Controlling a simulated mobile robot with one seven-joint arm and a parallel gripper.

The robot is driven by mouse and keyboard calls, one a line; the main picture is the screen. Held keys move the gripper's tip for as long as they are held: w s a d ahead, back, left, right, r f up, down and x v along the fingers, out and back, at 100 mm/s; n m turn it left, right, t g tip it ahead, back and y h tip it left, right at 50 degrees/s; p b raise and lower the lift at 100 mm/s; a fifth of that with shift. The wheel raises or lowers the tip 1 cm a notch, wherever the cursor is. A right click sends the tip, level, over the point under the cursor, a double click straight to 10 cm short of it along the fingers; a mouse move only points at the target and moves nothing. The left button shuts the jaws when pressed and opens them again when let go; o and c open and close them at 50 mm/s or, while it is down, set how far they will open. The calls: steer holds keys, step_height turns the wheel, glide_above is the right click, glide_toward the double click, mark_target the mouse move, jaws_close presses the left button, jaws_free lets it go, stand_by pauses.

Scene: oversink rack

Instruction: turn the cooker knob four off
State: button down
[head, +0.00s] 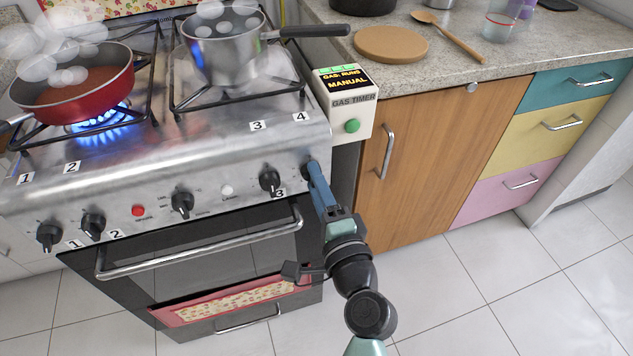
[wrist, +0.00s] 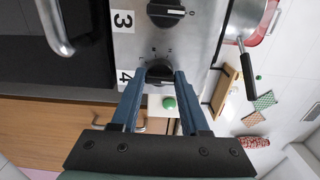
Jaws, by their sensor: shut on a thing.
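The cooker knob four (wrist: 158,72) is black and sits beside the "4" label at the end of the cooker's front panel in the wrist view. My gripper (wrist: 160,80) has its two blue fingers on either side of this knob, shut on it. In the head view, my gripper (head: 314,170) reaches the right end of the panel, and its fingers hide most of the knob. A pale mark shows on the knob between the fingers, but its exact setting is hard to read. Knob three (head: 270,180) is just to the left.
Blue flames burn under the red pan (head: 75,85), and a blue glow shows by the steaming saucepan (head: 225,55). The oven handle (head: 200,250) juts out below the knobs. A gas timer box (head: 350,110) reading "MANUAL" stands close right of my gripper.

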steer(key=shift+f, duration=0.1)
steer(key=shift+c, duration=2)
jaws_free()
steer(key=shift+s, duration=0.1)
steer(key=v, duration=1.2)
steer(key=shift+s, duration=0.4)
steer(key=shift+d, duration=0.15)
